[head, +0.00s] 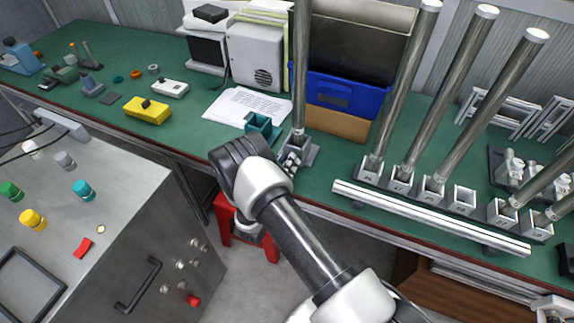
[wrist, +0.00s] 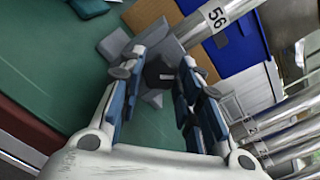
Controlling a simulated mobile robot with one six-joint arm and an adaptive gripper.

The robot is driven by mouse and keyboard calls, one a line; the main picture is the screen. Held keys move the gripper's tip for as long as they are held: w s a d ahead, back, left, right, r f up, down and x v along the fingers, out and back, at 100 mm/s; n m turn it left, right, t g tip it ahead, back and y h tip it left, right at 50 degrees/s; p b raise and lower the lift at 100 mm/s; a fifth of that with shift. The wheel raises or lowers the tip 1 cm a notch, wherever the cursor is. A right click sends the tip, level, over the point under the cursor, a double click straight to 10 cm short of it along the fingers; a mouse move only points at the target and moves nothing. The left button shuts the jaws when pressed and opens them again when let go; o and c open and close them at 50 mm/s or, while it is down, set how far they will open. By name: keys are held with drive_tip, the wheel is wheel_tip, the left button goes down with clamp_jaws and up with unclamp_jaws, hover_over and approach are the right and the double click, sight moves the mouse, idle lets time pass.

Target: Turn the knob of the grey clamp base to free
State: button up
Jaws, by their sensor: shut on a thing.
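The grey clamp base (head: 309,155) stands near the front edge of the green bench and holds an upright metal pole (head: 301,70). In the wrist view the pole (wrist: 205,23) carries the mark 56. My gripper (head: 291,163) is at the front of this base, largely hidden behind my arm in the head view. In the wrist view my gripper (wrist: 158,78) has its two fingers either side of a dark grey knob (wrist: 157,72) on the base and is shut on it. The knob's exact turn angle cannot be told.
A teal holder (head: 262,127) stands just behind and left of the base. A blue bin (head: 345,95) is behind it. A row of clamp bases (head: 401,181) with poles stands to the right, behind a long metal rail (head: 430,217). A red stool (head: 226,222) is below.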

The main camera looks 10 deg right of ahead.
drive_tip(key=n, duration=0.6)
drive_tip(key=shift+n, duration=0.3)
drive_tip(key=n, duration=0.6)
drive_tip(key=shift+b, duration=0.3)
drive_tip(key=n, duration=0.6)
drive_tip(key=shift+f+n, duration=0.1)
drive_tip(key=shift+n, duration=0.2)
drive_tip(key=n, duration=0.6)
drive_tip(key=shift+n, duration=0.4)
drive_tip(key=o, duration=1)
drive_tip(key=shift+o, duration=0.2)
